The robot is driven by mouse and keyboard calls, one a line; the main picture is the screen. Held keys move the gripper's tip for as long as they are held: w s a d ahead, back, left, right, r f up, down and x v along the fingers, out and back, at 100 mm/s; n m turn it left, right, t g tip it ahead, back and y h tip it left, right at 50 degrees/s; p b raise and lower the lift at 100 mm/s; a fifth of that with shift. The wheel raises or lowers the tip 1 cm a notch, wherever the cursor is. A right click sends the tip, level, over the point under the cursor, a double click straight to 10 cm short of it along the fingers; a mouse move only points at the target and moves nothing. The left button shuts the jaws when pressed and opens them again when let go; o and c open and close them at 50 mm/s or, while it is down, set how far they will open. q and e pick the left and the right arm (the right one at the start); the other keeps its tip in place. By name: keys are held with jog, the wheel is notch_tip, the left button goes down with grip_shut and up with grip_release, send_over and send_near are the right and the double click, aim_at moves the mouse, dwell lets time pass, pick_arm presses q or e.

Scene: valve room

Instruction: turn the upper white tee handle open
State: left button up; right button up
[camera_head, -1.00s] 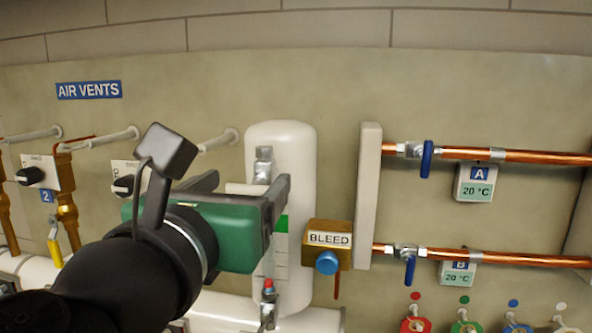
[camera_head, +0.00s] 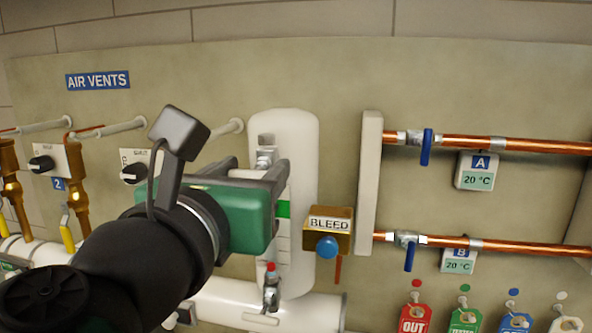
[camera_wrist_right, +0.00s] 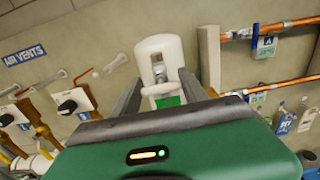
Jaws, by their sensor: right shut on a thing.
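The upper white tee handle (camera_head: 247,173) is a pale bar in front of the metal fitting near the top of the white upright cylinder (camera_head: 298,135). In the right wrist view the handle (camera_wrist_right: 162,88) lies across between the two dark fingers. My right gripper (camera_head: 258,176), with its green body, is shut on the handle. The fingers and green body hide part of the handle in the head view. The handle sits roughly level, crosswise to the cylinder. My left gripper is not in view.
A lower valve with a red tip (camera_head: 270,285) stands below the gripper. The brass BLEED block (camera_head: 328,235) with a blue knob is close on the right. A pale upright post (camera_head: 369,185) and copper pipes (camera_head: 520,145) are further right. Air vent dials (camera_head: 133,172) are left.

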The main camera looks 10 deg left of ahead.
jog(key=shift+f, duration=0.1)
jog(key=n, duration=0.4)
jog(key=shift+a+n, duration=0.1)
jog(key=shift+n, duration=0.2)
jog(key=n+p, duration=0.1)
jog(key=n, duration=0.3)
jog(key=shift+n, duration=0.3)
jog(key=n+p, duration=0.2)
jog(key=n, duration=0.3)
jog(key=shift+a+f, duration=0.1)
jog(key=shift+a, duration=0.05)
jog(key=shift+f+n+p, duration=0.2)
jog(key=shift+n+p, duration=0.5)
jog(key=shift+n, duration=1.2)
